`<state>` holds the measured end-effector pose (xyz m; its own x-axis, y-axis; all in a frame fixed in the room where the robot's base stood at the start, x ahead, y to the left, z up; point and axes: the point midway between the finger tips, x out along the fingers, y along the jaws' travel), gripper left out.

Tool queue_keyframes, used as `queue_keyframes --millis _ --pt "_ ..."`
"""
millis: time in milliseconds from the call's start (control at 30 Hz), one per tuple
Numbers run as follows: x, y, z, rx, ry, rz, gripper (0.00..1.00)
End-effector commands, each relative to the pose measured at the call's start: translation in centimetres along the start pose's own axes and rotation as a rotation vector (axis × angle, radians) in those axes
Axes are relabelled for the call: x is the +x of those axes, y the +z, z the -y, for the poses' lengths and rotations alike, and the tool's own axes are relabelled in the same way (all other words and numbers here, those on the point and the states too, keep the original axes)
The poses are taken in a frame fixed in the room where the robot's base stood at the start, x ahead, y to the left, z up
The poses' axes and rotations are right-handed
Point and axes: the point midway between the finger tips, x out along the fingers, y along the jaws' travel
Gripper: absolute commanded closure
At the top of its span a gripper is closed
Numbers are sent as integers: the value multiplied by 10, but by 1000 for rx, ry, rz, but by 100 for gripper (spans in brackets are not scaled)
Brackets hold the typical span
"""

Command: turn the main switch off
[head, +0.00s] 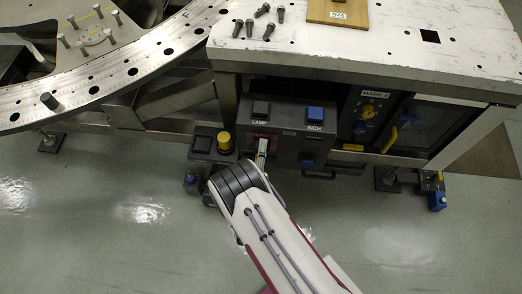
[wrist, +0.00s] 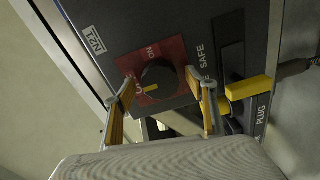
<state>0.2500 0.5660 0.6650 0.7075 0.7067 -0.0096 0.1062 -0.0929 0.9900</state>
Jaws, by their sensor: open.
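The main switch (wrist: 161,80) is a round black knob with a yellow pointer mark, on a red square plate (wrist: 177,48) on a dark panel. White lettering on the plate includes ON; another word at its left is partly hidden by a finger. The yellow mark lies on the knob's left side in the wrist view. My gripper (wrist: 160,82) is open, with one finger on each side of the knob; I cannot tell whether either touches it. In the head view my gripper (head: 262,148) is at the panel's lower left, largely covering the switch.
The dark control box (head: 288,148) carries a black LAMP button (head: 261,108) and a blue INCH button (head: 315,113). A yellow knob (head: 224,140) stands close at left. A yellow handle (wrist: 252,95) by the PLUG label is right of my fingers. The white plate (head: 400,45) overhangs the box.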

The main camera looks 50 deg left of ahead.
Motion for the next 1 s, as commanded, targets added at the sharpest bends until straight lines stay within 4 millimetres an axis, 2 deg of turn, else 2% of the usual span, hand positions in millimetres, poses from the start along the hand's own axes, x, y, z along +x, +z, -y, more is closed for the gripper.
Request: queue_keyframes --millis 167,700,1000 --pt "-17 -1 1 -1 -2 -2 44" --pt "-89 -1 0 -2 -1 -3 44" --pt "-111 0 0 0 0 -1 44"
